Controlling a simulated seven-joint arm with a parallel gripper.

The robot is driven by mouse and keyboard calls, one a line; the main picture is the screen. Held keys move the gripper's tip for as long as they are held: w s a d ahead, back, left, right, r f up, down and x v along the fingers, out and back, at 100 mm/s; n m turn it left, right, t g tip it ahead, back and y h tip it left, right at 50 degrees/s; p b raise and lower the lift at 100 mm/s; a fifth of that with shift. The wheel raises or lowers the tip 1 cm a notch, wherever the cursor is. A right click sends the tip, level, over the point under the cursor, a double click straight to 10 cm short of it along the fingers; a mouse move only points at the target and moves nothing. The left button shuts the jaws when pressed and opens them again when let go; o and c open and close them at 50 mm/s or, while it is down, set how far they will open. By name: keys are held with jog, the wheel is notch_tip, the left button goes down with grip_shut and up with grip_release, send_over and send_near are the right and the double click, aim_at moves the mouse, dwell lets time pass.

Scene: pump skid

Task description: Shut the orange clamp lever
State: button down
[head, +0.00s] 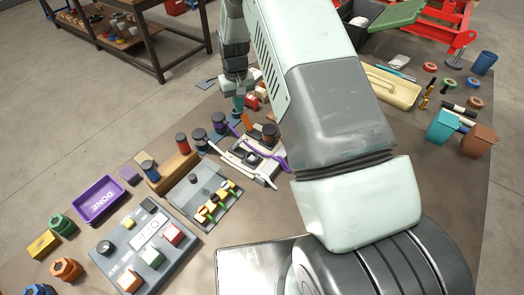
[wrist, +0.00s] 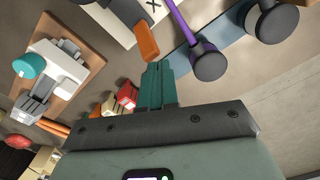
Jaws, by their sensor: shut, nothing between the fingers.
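The orange clamp lever (wrist: 147,42) shows in the wrist view just beyond my fingertips, beside a white plate with a black X. Its far end meets the plate's edge. My gripper (wrist: 158,68) is shut and empty, its teal fingers pressed together and pointing at the lever's near end. I cannot tell whether they touch it. In the head view my gripper (head: 238,110) is low over the far side of the bench, and a small orange piece (head: 247,122), likely the lever, shows close to its right. The clamp's base is mostly hidden.
A purple bar with a black knob (wrist: 207,62) stands close right of my fingers. A wooden board with a white device (wrist: 50,70) lies left. Red blocks (wrist: 127,95) are near the fingers. In the head view, a grey box with cables (head: 255,160) and black-knobbed posts (head: 200,138) crowd nearby.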

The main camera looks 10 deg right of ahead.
aim_at(249, 126)
jog(key=shift+f, duration=0.15)
jog(key=shift+s+d+f, duration=0.1)
jog(key=shift+f, duration=0.65)
jog(key=shift+s+d+f, duration=0.1)
jog(key=shift+f, duration=0.65)
jog(key=shift+d, duration=0.2)
jog(key=shift+s+d, duration=0.1)
jog(key=shift+d, duration=0.05)
jog(key=shift+s+d, duration=0.4)
jog(key=shift+s, duration=0.2)
jog(key=shift+s+d, duration=0.4)
jog(key=shift+s, duration=0.2)
jog(key=shift+w+a+r, duration=0.1)
jog(key=shift+w+r, duration=0.15)
jog(key=shift+r, duration=0.5)
jog(key=shift+w+a+r, duration=0.15)
jog(key=shift+r, duration=1.1)
jog(key=shift+w+a+r, duration=0.1)
jog(key=shift+r, duration=1.1)
